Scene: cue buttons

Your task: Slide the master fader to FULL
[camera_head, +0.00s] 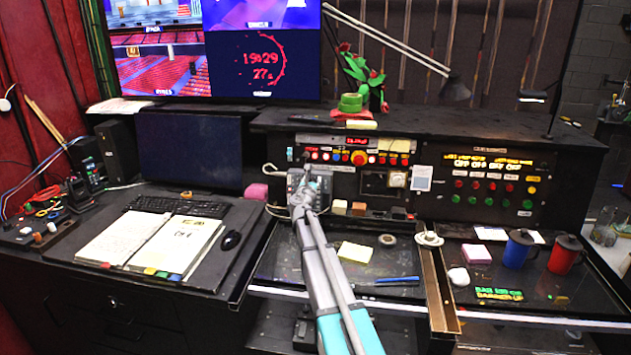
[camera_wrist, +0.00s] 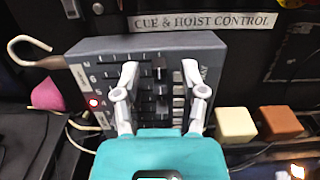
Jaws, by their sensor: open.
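A grey fader box (camera_wrist: 140,48) fills the middle of the wrist view, with slots, small markings and a lit red light at its left. In the head view the fader box (camera_head: 322,184) stands against the console front, partly behind my gripper (camera_head: 303,182). In the wrist view my gripper (camera_wrist: 160,72) is open, its fingers apart over the box face. A dark fader cap (camera_wrist: 160,67) shows between the fingertips; it looks like the master, but its label is not clearly readable. Several pale caps (camera_wrist: 178,89) line up beside the right finger. Finger contact cannot be told.
A cream block (camera_wrist: 235,125) and a brown block (camera_wrist: 280,122) sit right of the box. A pink object (camera_wrist: 47,95) and a beige hook (camera_wrist: 28,50) are at its left. Cables run below.

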